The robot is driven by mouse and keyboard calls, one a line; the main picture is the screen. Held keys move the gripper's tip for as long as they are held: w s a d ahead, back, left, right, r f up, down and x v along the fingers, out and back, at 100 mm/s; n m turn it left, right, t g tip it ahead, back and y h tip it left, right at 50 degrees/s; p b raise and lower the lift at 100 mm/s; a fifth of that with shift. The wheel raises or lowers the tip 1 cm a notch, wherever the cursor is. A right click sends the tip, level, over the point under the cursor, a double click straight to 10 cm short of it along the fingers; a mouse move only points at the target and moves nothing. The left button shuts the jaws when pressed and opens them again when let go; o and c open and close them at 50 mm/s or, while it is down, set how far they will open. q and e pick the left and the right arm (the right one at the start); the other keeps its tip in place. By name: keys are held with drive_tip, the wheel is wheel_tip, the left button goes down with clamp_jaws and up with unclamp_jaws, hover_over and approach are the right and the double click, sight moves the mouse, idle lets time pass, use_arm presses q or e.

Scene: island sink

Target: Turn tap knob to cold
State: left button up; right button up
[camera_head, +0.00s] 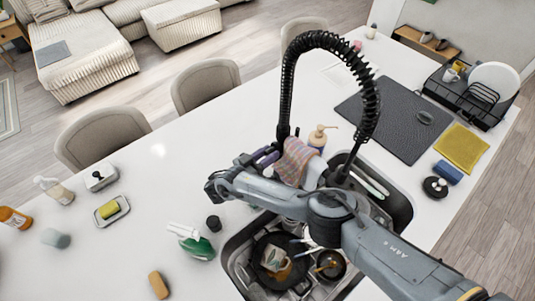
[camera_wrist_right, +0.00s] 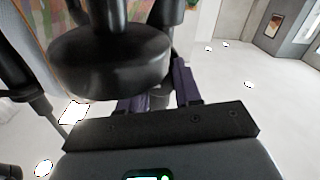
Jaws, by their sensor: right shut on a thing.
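The black tap (camera_head: 284,105) with its spring-coiled hose arches over the sink (camera_head: 398,205). My right gripper (camera_head: 265,156) is at the left side of the tap's lower part, with its purple fingers beside the post. In the right wrist view the fingers (camera_wrist_right: 158,92) are closed around a small dark piece (camera_wrist_right: 158,99), which looks like the tap knob. A large round black tap part (camera_wrist_right: 110,65) blocks much of that view. The knob's turn angle cannot be made out. My left gripper is not in view.
A striped cloth (camera_head: 297,160) hangs right beside my gripper, with a soap pump bottle (camera_head: 319,136) behind it. A pan (camera_head: 277,252) and other dishes lie in the sink.

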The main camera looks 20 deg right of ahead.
drive_tip(key=n, duration=0.8)
drive_tip(key=shift+n, duration=0.3)
drive_tip(key=n, duration=0.4)
drive_tip(key=shift+n, duration=2.1)
drive_tip(key=shift+g, duration=0.3)
drive_tip(key=o, duration=1)
drive_tip(key=shift+o, duration=0.2)
drive_tip(key=shift+a, duration=0.1)
